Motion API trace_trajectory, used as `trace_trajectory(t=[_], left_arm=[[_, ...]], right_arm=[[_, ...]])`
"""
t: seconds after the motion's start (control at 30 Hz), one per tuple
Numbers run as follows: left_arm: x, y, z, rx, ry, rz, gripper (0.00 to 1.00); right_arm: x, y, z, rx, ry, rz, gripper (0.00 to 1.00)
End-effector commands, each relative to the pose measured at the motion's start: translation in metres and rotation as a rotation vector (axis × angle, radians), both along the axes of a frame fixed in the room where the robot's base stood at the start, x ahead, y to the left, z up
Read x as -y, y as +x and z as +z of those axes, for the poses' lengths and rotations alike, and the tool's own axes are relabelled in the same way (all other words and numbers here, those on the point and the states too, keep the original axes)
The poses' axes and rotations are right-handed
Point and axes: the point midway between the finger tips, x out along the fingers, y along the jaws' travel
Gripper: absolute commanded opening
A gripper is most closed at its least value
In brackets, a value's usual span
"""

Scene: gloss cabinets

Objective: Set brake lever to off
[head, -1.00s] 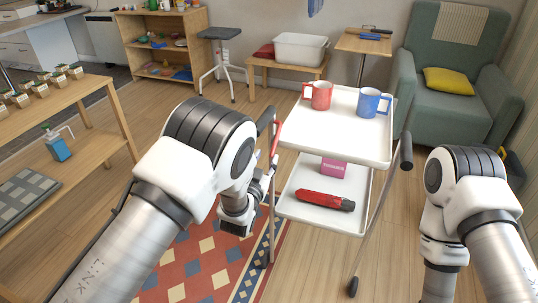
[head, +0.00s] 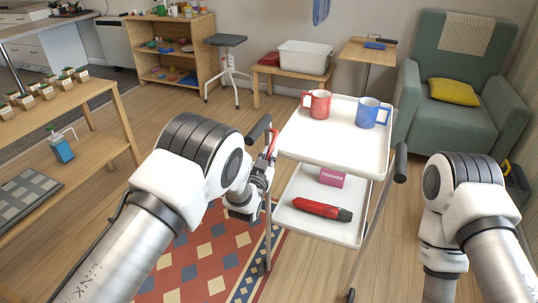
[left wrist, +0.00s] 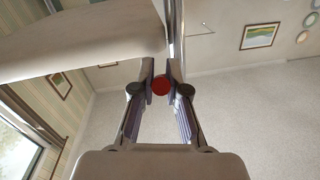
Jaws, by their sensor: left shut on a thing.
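The brake lever (head: 272,146) is a thin red bar beside the dark left handle (head: 259,128) of a white two-tier trolley (head: 330,147). My left gripper (head: 266,165) is at the lever, next to the trolley's left upright. In the left wrist view my left gripper (left wrist: 160,86) has its fingertips closed on both sides of a round red end, which I take to be the brake lever (left wrist: 160,85). The lever's lower part is partly hidden by the gripper in the head view. My right arm shows at the right, but its gripper is out of view.
A red mug (head: 317,104) and a blue mug (head: 371,112) stand on the top tier. A pink box (head: 332,178) and a red-and-black torch-like object (head: 321,209) are on the lower tier. A wooden bench (head: 75,105) is at left, a green armchair (head: 460,125) at right.

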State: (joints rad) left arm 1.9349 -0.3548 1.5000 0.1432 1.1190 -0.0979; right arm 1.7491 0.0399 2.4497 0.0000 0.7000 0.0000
Motion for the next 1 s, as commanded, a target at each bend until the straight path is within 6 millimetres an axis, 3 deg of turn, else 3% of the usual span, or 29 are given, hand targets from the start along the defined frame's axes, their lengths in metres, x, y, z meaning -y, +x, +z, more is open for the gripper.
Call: trace_trajectory(t=[0.03,0.2,0.57,0.6,0.67,1.0], left_arm=[[0.0,-0.002,0.01,-0.032,0.011,-0.001,0.0],[-0.001,-0.007,0.02,-0.163,0.053,-0.002,0.0],[-0.002,-0.009,0.015,-0.213,0.07,-0.001,0.0],[-0.002,-0.009,0.015,-0.213,0.07,-0.001,0.2],[-0.002,-0.009,0.015,-0.213,0.07,0.0,0.39],[-0.003,-0.008,0.015,-0.213,0.069,-0.001,0.39]], right_arm=[[0.0,0.0,0.015,0.0,0.0,0.0,0.4],[0.0,0.001,0.043,0.001,0.0,0.0,0.4],[0.0,0.0,0.044,0.0,0.0,0.0,0.4],[0.0,0.0,0.044,0.0,0.0,0.0,0.4],[0.0,0.0,0.044,0.0,0.0,0.0,0.4],[0.0,0.0,0.044,0.001,0.0,0.0,0.4]])
